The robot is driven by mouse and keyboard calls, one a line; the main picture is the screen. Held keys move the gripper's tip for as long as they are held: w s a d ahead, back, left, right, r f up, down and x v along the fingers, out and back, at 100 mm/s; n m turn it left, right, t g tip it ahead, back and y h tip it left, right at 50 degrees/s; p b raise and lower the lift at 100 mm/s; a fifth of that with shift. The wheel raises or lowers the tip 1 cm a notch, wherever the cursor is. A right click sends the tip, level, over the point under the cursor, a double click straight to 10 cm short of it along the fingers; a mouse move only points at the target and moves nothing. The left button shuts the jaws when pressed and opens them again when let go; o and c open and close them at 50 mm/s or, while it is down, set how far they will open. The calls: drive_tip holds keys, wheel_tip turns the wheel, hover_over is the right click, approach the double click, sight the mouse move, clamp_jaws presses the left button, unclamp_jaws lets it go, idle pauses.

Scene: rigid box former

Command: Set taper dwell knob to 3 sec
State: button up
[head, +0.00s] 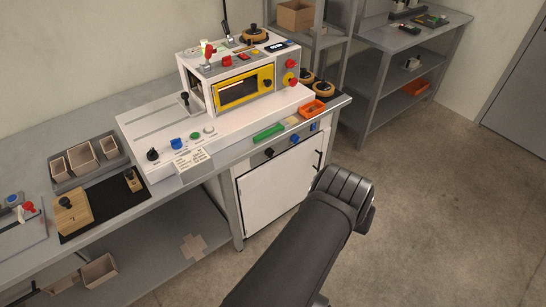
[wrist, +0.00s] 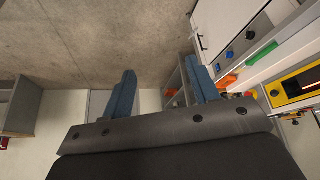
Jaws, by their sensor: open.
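No label is readable, so I cannot tell which knob is the taper dwell knob or where it is set. A black knob (head: 153,155) and a blue knob (head: 176,143) sit at the front left of the white box former (head: 140,124). A dark knob (head: 268,152) and another blue knob (head: 294,139) are on the grey strip above the cabinet door. My gripper (wrist: 163,88) is open and empty, apart from the knobs. In the head view my dark arm hides its fingers.
The white cabinet door (head: 278,187) has a black handle. Grey shelving (head: 365,95) stands behind at right. The concrete floor (head: 440,200) is clear at right.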

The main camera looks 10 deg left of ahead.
drive_tip(key=w+d+f+n+t+h, duration=0.1)
drive_tip(key=w+d+n+t, duration=0.3)
drive_tip(key=w, duration=0.9)
drive_tip(key=w+d+f+n+t+h, duration=0.1)
drive_tip(key=w+d+n, duration=0.2)
drive_tip(key=w+d, duration=0.7)
drive_tip(key=w+a+f+n+t+y, duration=0.1)
drive_tip(key=w+a+f+n+y, duration=0.1)
drive_tip(key=w+a+f+n, duration=0.4)
drive_tip(key=w+a+f+n+t+y, duration=0.1)
drive_tip(key=w+f+t+y, duration=0.1)
drive_tip(key=w+f, duration=0.45)
drive_tip(key=n+t+y, duration=0.1)
drive_tip(key=n+y, duration=0.8)
drive_tip(key=y, duration=0.2)
approach(272, 156)
drive_tip(key=x, duration=0.9)
drive_tip(key=shift+w, duration=0.2)
drive_tip(key=shift+c, duration=0.2)
